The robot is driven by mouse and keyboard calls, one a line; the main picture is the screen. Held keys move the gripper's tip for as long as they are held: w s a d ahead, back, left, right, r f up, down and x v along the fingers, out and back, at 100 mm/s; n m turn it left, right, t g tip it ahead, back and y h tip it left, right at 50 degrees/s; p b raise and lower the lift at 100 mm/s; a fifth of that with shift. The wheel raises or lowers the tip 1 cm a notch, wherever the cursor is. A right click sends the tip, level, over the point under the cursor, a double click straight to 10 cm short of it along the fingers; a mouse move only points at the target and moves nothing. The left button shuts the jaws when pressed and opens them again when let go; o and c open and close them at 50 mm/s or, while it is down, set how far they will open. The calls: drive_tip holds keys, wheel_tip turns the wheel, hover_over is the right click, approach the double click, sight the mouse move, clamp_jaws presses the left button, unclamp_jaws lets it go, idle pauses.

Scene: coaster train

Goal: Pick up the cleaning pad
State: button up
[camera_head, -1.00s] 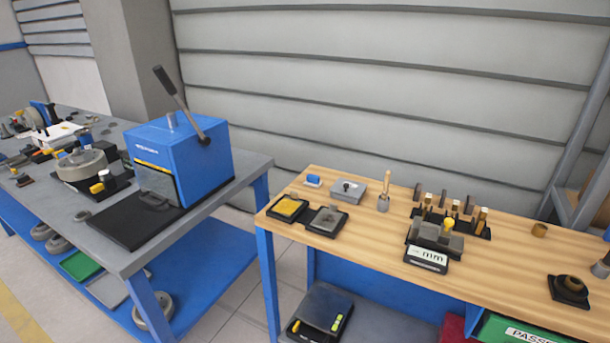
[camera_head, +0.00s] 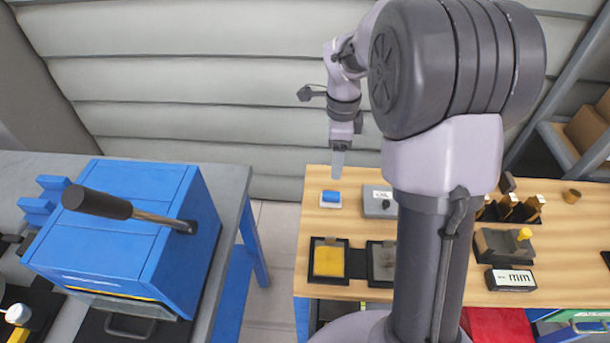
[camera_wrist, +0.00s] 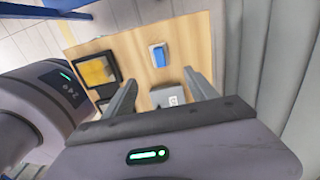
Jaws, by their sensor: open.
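A small blue-topped pad with a white base (camera_head: 331,198) lies at the back left of the wooden bench; I take it for the cleaning pad. It also shows in the wrist view (camera_wrist: 159,56), ahead of the fingertips and roughly between them. A yellow pad in a black tray (camera_head: 328,261) lies nearer the front edge, also in the wrist view (camera_wrist: 97,72). My gripper (camera_head: 338,172) points down above the back of the bench, just behind the blue pad in the picture. In the wrist view my gripper (camera_wrist: 160,78) is open and empty, apart from the pad.
A grey box (camera_head: 377,203) sits right of the blue pad. A second black tray (camera_head: 381,262) lies beside the yellow one. A blue press with a lever (camera_head: 130,230) stands on the left table. My arm hides the bench's middle. Bare wood surrounds the blue pad.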

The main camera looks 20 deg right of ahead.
drive_tip(key=b, duration=0.3)
approach(332, 194)
drive_tip(key=f, duration=0.5)
drive_tip(key=shift+s+d+f, duration=0.15)
drive_tip(key=shift+s+d, duration=0.1)
drive_tip(key=shift+s, duration=0.05)
drive_tip(key=f+b, duration=0.2)
drive_tip(key=f, duration=0.1)
drive_tip(key=f+b, duration=0.1)
drive_tip(key=f, duration=0.1)
drive_tip(key=shift+w+a+f, duration=0.15)
drive_tip(key=shift+w+a, duration=0.1)
drive_tip(key=shift+w, duration=0.1)
drive_tip(key=shift+r, duration=0.2)
clamp_jaws()
